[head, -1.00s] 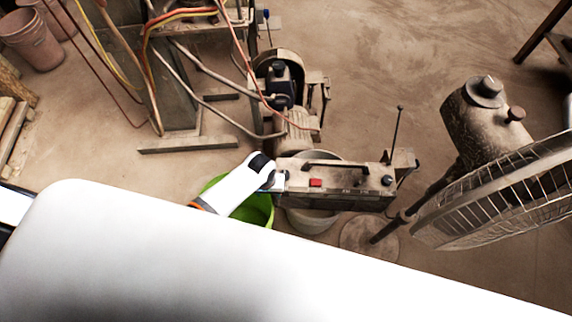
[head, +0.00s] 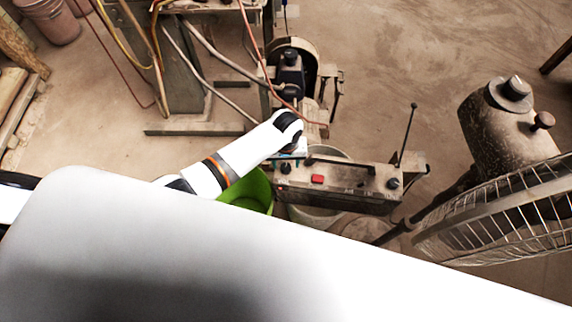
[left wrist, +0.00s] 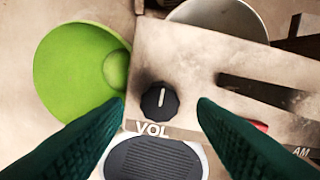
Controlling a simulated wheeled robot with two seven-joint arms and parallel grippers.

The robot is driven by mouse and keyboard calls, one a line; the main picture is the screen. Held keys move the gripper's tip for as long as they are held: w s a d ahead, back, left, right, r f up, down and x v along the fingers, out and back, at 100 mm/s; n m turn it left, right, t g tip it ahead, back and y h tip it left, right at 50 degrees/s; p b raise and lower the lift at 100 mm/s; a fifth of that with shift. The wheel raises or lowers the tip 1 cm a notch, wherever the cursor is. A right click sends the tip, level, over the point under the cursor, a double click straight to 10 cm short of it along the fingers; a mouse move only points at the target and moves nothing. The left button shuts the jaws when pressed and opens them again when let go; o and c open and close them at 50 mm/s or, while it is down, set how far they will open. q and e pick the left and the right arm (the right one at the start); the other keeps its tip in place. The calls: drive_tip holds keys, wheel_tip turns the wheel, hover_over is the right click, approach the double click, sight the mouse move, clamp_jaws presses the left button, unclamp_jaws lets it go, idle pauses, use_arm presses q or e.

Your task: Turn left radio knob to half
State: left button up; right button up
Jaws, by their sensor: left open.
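The radio (head: 338,186) is a dusty box with a red button, a raised antenna and a dark knob near each end. Its left knob (head: 286,168) is black and shows in the head view just below my left gripper (head: 294,153). In the left wrist view the left knob (left wrist: 160,101) sits above the "VOL" label, with its white pointer line nearly upright in the picture. The two green fingers of my left gripper (left wrist: 161,103) are open, one on each side of the knob in that picture. I see no contact with it. My right gripper is not in view.
A green bucket (head: 250,190) and a pale bucket (head: 315,216) stand below the radio. A fan (head: 500,205) is at the right. A machine with hoses (head: 290,70) stands behind. The radio's right knob (head: 393,183) and speaker (left wrist: 153,160) are clear.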

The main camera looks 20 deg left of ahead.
sight(286, 168)
use_arm(q)
drive_tip(key=shift+f, duration=1.1)
drive_tip(key=c, duration=1)
